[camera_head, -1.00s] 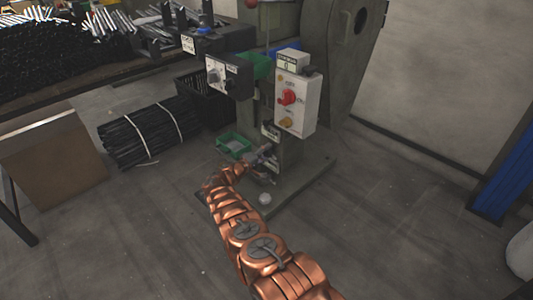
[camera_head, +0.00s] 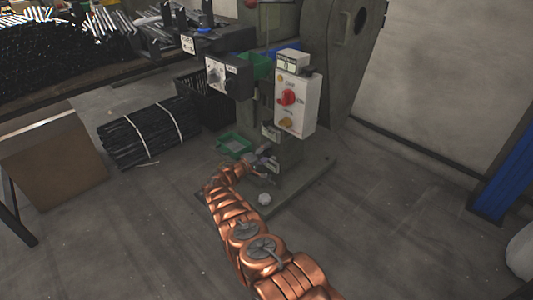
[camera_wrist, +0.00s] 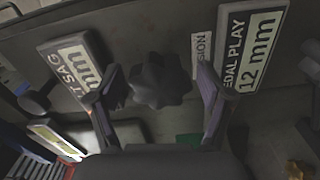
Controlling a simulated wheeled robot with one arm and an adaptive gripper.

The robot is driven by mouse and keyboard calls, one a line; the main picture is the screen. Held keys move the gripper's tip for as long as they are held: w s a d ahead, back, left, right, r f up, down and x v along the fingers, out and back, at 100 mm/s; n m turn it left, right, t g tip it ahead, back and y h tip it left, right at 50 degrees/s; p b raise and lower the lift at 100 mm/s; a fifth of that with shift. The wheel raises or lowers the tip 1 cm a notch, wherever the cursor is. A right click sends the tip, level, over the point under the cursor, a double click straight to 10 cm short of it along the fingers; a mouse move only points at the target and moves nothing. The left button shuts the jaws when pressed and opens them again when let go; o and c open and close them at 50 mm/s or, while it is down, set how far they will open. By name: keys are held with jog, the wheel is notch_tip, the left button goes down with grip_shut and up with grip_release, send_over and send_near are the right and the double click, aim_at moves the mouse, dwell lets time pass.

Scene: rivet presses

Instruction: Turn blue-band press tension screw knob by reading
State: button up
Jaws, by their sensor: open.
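The dark lobed knob (camera_wrist: 162,80) sits between the open fingers of my gripper (camera_wrist: 160,100) in the wrist view. The knob stands on a dark panel, beside a partly hidden label (camera_wrist: 202,48) ending in "SION". I see a gap between the knob and each finger; I cannot tell whether any part touches. In the head view my gripper (camera_head: 266,162) is at the lower front of the press (camera_head: 288,155), where the knob is too small or hidden to make out. I cannot make out a blue band on this press.
A "PEDAL PLAY 12 mm" plate (camera_wrist: 252,50) is right of the knob, and a partly hidden "SAG" plate (camera_wrist: 75,65) left. A control box (camera_head: 297,104) hangs above my gripper. A green bin (camera_head: 234,145) stands left of the press. A small pale piece (camera_head: 264,198) sits on its base.

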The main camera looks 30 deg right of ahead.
jog(key=v, duration=1.2)
dwell(0.4)
